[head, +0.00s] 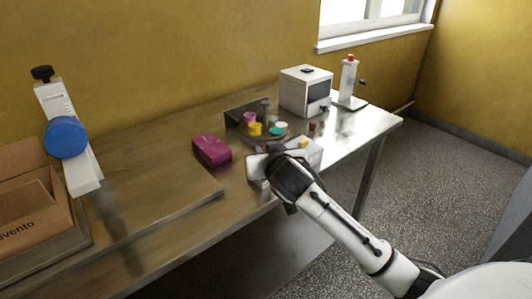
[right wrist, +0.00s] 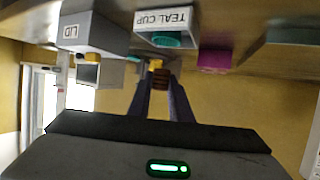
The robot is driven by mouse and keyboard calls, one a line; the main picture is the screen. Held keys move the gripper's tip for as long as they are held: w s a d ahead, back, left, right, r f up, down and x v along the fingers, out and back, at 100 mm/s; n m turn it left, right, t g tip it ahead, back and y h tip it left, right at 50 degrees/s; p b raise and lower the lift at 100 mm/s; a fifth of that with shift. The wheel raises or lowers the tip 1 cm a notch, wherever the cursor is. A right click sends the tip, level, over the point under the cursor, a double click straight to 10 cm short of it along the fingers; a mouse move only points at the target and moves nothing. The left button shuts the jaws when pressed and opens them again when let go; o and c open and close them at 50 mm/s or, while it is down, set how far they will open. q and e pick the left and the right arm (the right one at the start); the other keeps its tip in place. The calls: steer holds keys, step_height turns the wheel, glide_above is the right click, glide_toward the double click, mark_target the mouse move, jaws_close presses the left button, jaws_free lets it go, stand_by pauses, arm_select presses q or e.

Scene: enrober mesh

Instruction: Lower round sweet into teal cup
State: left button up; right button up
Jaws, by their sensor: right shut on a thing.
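The right gripper (right wrist: 160,84) is shut on a small dark brown piece, the round sweet (right wrist: 161,78), held between its fingertips in the right wrist view. The sweet is apart from the cup. In the head view my right gripper (head: 272,152) is over the front of the table, and its wrist hides the sweet. A teal round thing (head: 281,126) shows on the dark round stand there. My left gripper is not in view.
A yellow cup (head: 255,129) and a pink cup (head: 250,118) stand near the teal one. A magenta box (head: 212,149) lies to the left. A block labelled LID (right wrist: 88,32) is beside the labelled cup block. A white machine (head: 306,91) stands behind.

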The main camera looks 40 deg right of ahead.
steer(key=shift+f, duration=0.1)
stand_by(0.4)
steer(key=shift+f, duration=0.25)
steer(key=shift+f+b, duration=1.2)
steer(key=shift+f, duration=0.65)
stand_by(1.0)
steer(key=o, duration=0.9)
steer(key=shift+c, duration=0.2)
steer(key=v, duration=1)
steer(key=shift+r, duration=0.15)
steer(key=shift+s, duration=0.2)
